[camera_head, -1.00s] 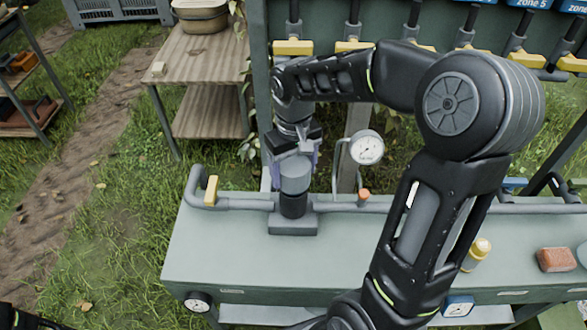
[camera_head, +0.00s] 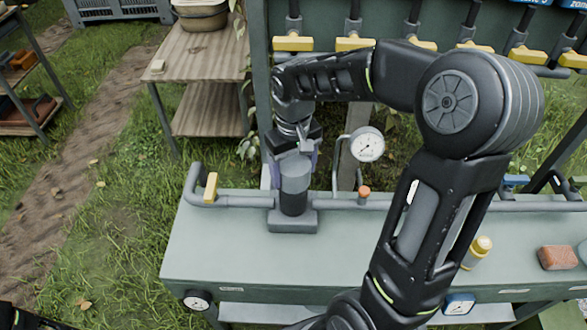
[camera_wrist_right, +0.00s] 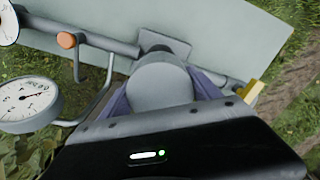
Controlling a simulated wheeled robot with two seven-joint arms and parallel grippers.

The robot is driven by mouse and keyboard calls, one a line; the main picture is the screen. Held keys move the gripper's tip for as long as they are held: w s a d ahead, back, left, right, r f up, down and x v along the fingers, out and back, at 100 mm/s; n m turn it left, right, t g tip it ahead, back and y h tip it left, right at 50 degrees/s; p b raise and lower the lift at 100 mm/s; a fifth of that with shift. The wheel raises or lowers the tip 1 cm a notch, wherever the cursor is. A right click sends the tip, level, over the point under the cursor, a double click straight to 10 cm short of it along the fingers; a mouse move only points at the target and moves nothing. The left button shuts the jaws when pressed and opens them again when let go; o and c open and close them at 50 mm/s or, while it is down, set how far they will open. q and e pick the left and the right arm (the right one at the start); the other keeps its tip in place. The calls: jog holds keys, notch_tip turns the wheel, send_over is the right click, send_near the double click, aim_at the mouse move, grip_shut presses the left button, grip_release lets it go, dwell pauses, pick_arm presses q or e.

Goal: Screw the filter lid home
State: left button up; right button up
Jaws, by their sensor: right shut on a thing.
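The filter lid (camera_head: 295,170) is a grey cylinder cap on top of the dark filter body (camera_head: 293,203), upright on its base block on the bench. In the right wrist view the lid (camera_wrist_right: 160,84) shows between the fingers. My right gripper (camera_head: 294,158) comes down from above and is shut on the lid, a purple-grey finger on either side. The lid's thread is hidden, so I cannot tell how far it is screwed on. Only a bit of my left arm shows at the bottom left corner; its gripper is not visible.
A grey pipe (camera_head: 250,202) with a yellow handle (camera_head: 211,186) runs along the bench (camera_head: 200,250). A pressure gauge (camera_head: 367,145) and an orange knob (camera_head: 364,192) stand close right of the filter. A yellow-capped bottle (camera_head: 477,252) and a brick-red block (camera_head: 557,257) lie further right.

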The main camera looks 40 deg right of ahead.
aim_at(294, 164)
jog(key=shift+f+b, duration=1.2)
jog(key=shift+f, duration=0.55)
dwell(2.4)
jog(key=o, duration=1.5)
jog(key=shift+c, duration=0.2)
jog(key=shift+w+r, duration=0.1)
jog(key=shift+r, duration=0.25)
notch_tip(294, 164, up, 7)
jog(key=shift+r, duration=0.1)
jog(key=shift+c, duration=0.3)
